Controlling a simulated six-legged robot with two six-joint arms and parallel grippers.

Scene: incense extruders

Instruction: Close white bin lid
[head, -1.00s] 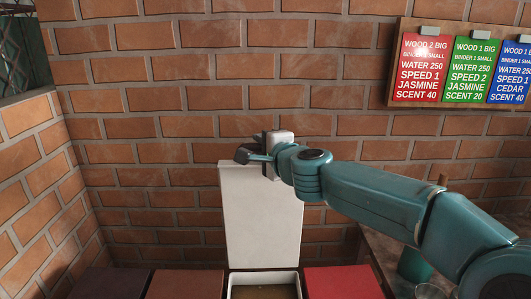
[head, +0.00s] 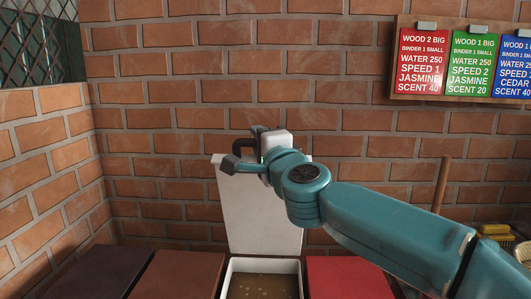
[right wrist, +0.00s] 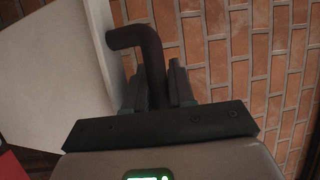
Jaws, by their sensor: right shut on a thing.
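The white bin (head: 262,265) stands at the bottom middle of the head view, with brown material inside. Its white lid (head: 260,215) is raised nearly upright behind the opening. The lid also shows in the right wrist view (right wrist: 55,75) at the left. A dark bent handle (right wrist: 150,50) sticks out from the lid's upper part. My right gripper (right wrist: 165,85) has its fingers on either side of the handle and is shut on it. In the head view my right gripper (head: 256,150) is at the lid's top edge. My left gripper is not in view.
A red lid (head: 345,278) is to the right of the white bin, and a brown lid (head: 180,275) and a dark lid (head: 92,272) are to the left. A brick wall (head: 350,60) stands close behind. A recipe board (head: 460,62) hangs at the upper right.

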